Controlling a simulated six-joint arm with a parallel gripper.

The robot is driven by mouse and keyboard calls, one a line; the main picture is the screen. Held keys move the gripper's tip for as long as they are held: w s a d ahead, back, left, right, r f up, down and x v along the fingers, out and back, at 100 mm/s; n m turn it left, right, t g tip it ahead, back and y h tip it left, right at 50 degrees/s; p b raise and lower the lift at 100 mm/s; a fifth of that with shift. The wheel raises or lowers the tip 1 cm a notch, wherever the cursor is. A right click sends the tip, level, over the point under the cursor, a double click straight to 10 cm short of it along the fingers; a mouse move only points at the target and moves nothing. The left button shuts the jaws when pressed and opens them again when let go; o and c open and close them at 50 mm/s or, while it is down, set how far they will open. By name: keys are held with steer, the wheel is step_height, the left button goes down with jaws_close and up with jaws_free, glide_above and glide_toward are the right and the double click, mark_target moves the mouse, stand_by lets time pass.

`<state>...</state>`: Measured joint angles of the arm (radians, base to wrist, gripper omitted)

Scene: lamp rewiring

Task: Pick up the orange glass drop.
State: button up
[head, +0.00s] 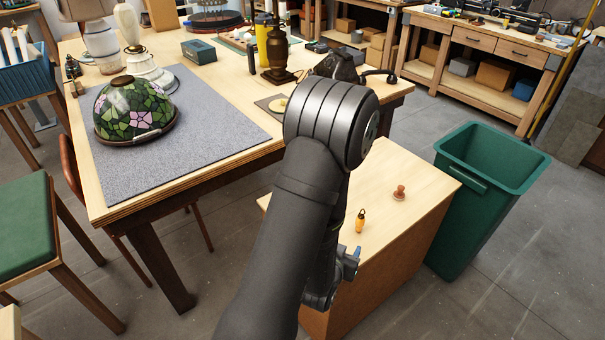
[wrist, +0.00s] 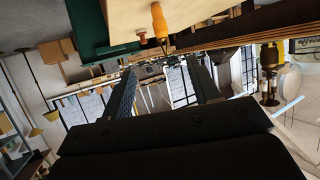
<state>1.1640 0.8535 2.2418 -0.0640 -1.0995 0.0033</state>
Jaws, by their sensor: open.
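The orange glass drop (head: 360,222) stands on the pale wooden top of a low cabinet (head: 425,185), with a dark cap at its upper end. It also shows in the wrist view (wrist: 159,20), near the top edge of an upside-down picture. My gripper (head: 355,255) is at the cabinet's near left edge in the head view, largely hidden behind my own arm. In the wrist view its two dark fingers (wrist: 161,78) are spread wide, with nothing between them. The drop lies beyond the fingertips, apart from them.
A small brown knob-like piece (head: 399,193) stands right of the drop on the cabinet. A green bin (head: 480,165) stands right of the cabinet. The workbench (head: 250,150) at left holds a stained-glass shade (head: 135,110) on a grey mat and a brass lamp base (head: 277,55).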

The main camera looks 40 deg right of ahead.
steer(key=m+g+y, duration=0.2)
steer(key=g+y, duration=0.3)
steer(key=y, duration=0.3)
glide_toward(361, 217)
steer(key=shift+y, duration=0.3)
steer(key=x, duration=0.6)
steer(key=shift+s+d+r, duration=0.1)
steer(key=shift+d, duration=0.2)
steer(key=shift+x, duration=2.6)
steer(key=c, duration=1.1)
